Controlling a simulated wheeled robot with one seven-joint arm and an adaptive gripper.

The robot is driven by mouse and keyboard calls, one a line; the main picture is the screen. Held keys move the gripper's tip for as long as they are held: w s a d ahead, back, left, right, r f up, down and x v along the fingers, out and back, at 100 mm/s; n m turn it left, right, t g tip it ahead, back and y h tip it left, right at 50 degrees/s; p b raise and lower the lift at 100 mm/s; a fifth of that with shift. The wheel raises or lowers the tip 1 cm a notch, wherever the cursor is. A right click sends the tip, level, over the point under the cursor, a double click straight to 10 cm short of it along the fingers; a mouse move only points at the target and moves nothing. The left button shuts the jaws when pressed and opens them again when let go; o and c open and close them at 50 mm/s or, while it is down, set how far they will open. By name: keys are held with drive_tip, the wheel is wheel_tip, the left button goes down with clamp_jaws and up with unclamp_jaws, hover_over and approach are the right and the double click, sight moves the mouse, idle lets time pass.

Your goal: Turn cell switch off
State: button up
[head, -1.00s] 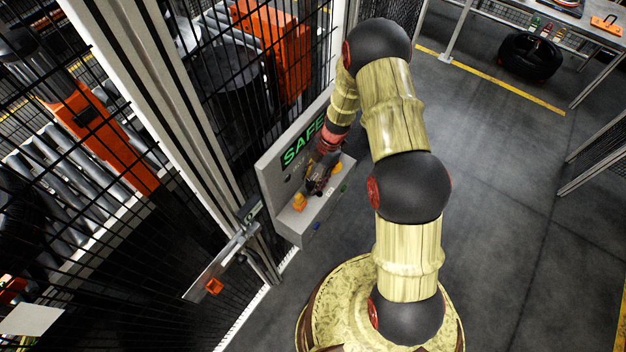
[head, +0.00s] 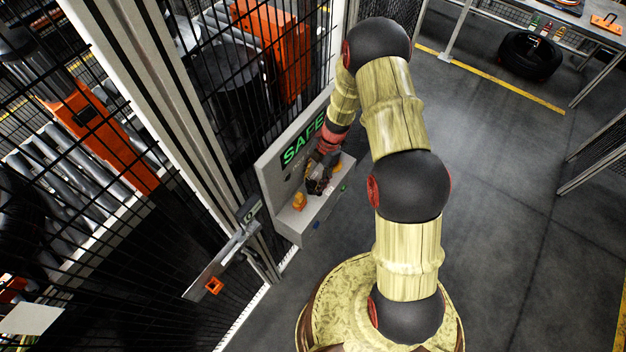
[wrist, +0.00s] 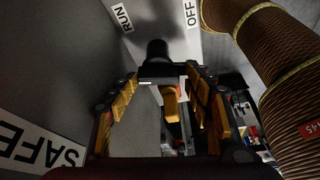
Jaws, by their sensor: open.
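The grey control panel (head: 270,180) stands by the fence with a green lit SAFE text (head: 297,153). In the wrist view, the RUN label (wrist: 122,17) and the OFF label (wrist: 190,14) are on its light surface. A black switch knob (wrist: 157,50) stands below and between the labels. My gripper (wrist: 160,76) is open, with its orange-padded fingers on either side of the knob's near end. I cannot tell whether they touch it. In the head view, my gripper (head: 318,182) is over the panel's ledge and hides the knob.
A yellow part (head: 300,201) and a green button (head: 344,187) are on the panel's ledge. A fence door latch with an orange piece (head: 214,286) is at the lower left. Orange machinery (head: 275,50) is behind the mesh.

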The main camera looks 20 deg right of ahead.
drive_tip(key=shift+w+r, duration=0.2)
drive_tip(key=shift+w, duration=0.05)
drive_tip(key=s+v, duration=0.1)
drive_tip(key=v, duration=0.6)
drive_tip(key=shift+w+d+r, duration=0.2)
drive_tip(key=shift+w+r, duration=0.05)
drive_tip(key=shift+w, duration=0.05)
